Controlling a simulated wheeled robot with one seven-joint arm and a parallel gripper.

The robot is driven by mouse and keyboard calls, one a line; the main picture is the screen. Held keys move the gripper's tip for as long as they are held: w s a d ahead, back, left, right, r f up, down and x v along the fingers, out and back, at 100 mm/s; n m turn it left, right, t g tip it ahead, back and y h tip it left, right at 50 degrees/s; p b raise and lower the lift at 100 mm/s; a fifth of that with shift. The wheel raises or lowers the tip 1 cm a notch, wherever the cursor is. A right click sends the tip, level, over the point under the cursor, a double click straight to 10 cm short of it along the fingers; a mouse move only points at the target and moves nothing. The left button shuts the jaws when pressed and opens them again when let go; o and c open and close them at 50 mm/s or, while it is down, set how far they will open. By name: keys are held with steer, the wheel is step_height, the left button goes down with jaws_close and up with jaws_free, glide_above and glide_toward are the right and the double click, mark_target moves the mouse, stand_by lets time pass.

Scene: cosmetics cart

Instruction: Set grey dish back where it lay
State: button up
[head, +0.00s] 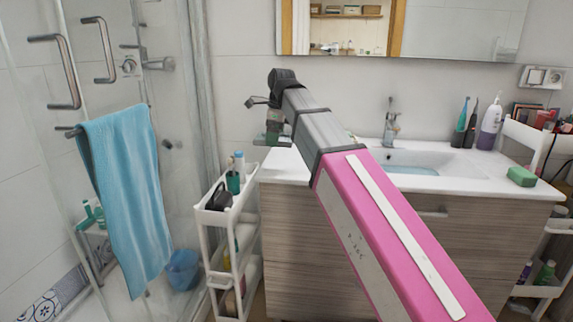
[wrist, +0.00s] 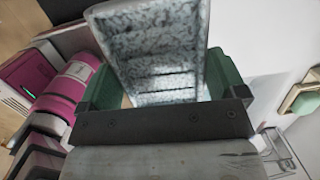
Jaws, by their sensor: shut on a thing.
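The grey dish (wrist: 155,60) has a speckled, ribbed inside and fills the middle of the wrist view. My gripper (wrist: 163,78) is shut on it, with one green finger on each side of the dish. The dish is held tilted, with its ribbed inside facing the wrist camera. In the head view my gripper (head: 272,138) is at the far end of my pink and grey arm, in the air near the left end of the washbasin counter (head: 285,168). The dish is too small and covered there to make out clearly.
A white cart (head: 208,222) with bottles stands left of the cabinet. A tap (head: 391,125) rises behind the basin (head: 420,160). A green block (head: 521,176) and several bottles stand on the counter's right side. A blue towel (head: 122,190) hangs on the shower door.

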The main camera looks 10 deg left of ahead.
steer(key=s+a, duration=0.2)
steer(key=a, duration=0.1)
steer(key=shift+s+a+r, duration=0.1)
steer(key=shift+s+r, duration=0.05)
steer(key=shift+r, duration=0.2)
glide_above(286, 163)
step_height(286, 163, down, 7)
steer(key=shift+s+r, duration=0.1)
steer(key=shift+f, duration=2.05)
steer(key=shift+f, duration=0.15)
steer(key=o, duration=0.5)
steer(key=shift+o, duration=0.2)
step_height(286, 163, up, 12)
steer(key=d, duration=0.2)
steer(key=shift+s, duration=0.1)
